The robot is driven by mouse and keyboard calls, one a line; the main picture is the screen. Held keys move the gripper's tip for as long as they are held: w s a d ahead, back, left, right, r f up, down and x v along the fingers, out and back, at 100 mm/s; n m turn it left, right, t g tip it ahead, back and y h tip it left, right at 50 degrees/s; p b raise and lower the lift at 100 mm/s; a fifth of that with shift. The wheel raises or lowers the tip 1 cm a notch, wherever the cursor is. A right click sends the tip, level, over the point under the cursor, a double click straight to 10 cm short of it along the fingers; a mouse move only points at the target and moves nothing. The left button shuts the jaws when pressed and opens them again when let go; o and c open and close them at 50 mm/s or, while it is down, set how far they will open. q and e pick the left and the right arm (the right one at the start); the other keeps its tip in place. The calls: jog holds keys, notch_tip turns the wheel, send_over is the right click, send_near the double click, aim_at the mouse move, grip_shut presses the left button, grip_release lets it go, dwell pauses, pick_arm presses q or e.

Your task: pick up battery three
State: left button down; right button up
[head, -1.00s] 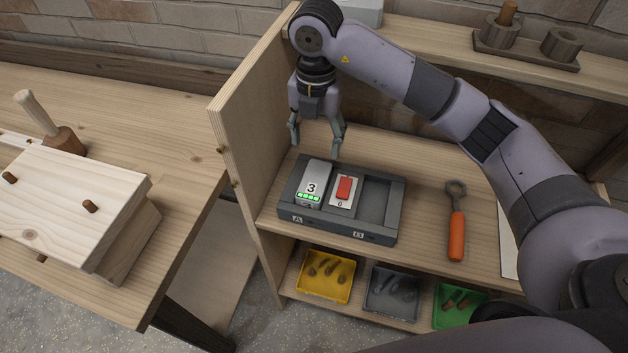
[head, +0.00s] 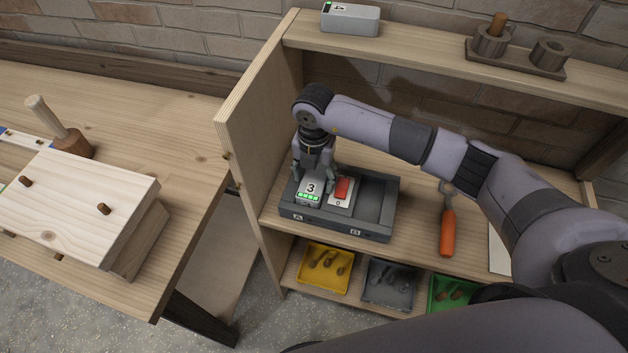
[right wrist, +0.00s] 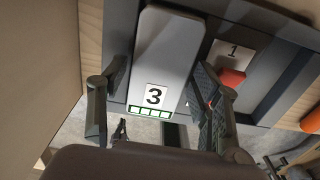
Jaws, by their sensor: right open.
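Battery three (head: 309,192) is a grey block with a "3" label and lit green bars. It sits in the left slot, marked A, of the dark grey dock (head: 330,227) on the shelf. In the right wrist view battery three (right wrist: 168,50) lies between the fingers. My right gripper (head: 314,178) points down over it, open, with one finger on each side. In the right wrist view gaps show between the gripper (right wrist: 157,88) and the battery near its labelled end; contact farther along is unclear. My left gripper is out of view.
A red switch (head: 342,188) sits beside the battery, close to one finger; slot B (head: 374,200) is empty. A side panel (head: 260,110) stands left. An orange-handled wrench (head: 448,230) lies right. Battery four (head: 350,20) is on the top shelf. Yellow (head: 325,268), grey and green bins are below.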

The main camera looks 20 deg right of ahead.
jog(key=c, duration=1.2)
jog(key=shift+r, duration=0.1)
